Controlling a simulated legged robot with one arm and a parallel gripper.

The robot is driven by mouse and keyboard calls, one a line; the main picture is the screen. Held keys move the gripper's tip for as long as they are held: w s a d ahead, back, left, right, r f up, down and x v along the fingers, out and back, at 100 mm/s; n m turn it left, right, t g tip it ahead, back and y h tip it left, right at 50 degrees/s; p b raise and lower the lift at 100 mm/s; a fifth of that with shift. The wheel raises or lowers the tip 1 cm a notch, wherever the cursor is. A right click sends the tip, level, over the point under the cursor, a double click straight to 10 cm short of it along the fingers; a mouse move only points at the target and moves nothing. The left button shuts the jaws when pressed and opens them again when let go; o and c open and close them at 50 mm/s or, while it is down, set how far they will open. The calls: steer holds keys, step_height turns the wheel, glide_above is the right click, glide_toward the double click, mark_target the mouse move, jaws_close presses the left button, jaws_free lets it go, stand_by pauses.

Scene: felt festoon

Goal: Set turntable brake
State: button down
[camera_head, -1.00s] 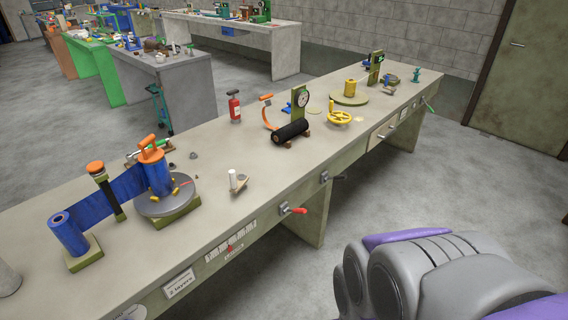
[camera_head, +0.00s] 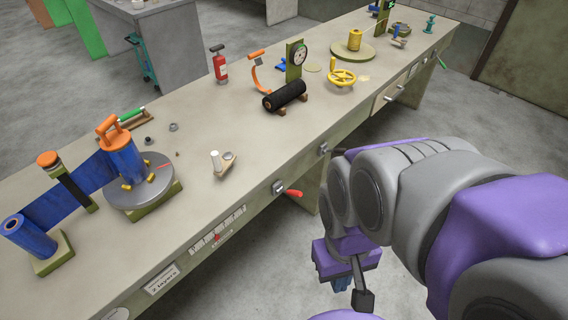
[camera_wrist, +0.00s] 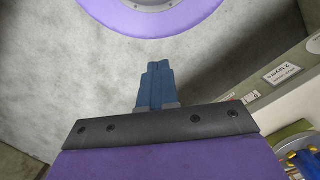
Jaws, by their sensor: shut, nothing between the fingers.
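The turntable (camera_head: 155,192) is a grey disc on an olive base near the left of the bench, with a blue roll (camera_head: 126,160) under an orange handle standing on it. A blue band runs from the roll to a second blue roll. A red lever (camera_head: 292,193) sticks out from a grey plate on the bench's front face, right of the turntable. A small white-handled piece (camera_head: 217,163) stands on the bench top. Which part is the brake is not clear. My gripper (camera_head: 341,284) hangs in front of the bench, apart from it; its blue fingers (camera_wrist: 156,85) are shut and empty.
The long bench (camera_head: 205,200) holds a black roller (camera_head: 285,95), a yellow handwheel (camera_head: 342,77), a red extinguisher (camera_head: 220,64) and a dial gauge (camera_head: 297,54). A drawer handle (camera_head: 393,97) juts from its front. The floor before the bench is clear.

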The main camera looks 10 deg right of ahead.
steer(key=w+a+r+n+t+p, duration=0.1)
steer(key=w+a+n+p, duration=0.15)
steer(key=w, duration=0.95)
steer(key=w+a+n+p, duration=0.2)
steer(key=w+n, duration=0.1)
steer(key=w, duration=0.8)
steer(key=w+d+f+p, duration=0.1)
steer(key=w+f, duration=0.4)
steer(key=w, duration=0.3)
steer(key=w+d+f+n+t+p, duration=0.1)
steer(key=w+f+p, duration=0.1)
steer(key=w+f, duration=0.4)
steer(key=w, duration=0.3)
steer(key=shift+w, duration=0.25)
steer(key=shift+d+f, duration=0.1)
steer(key=shift+d, duration=0.05)
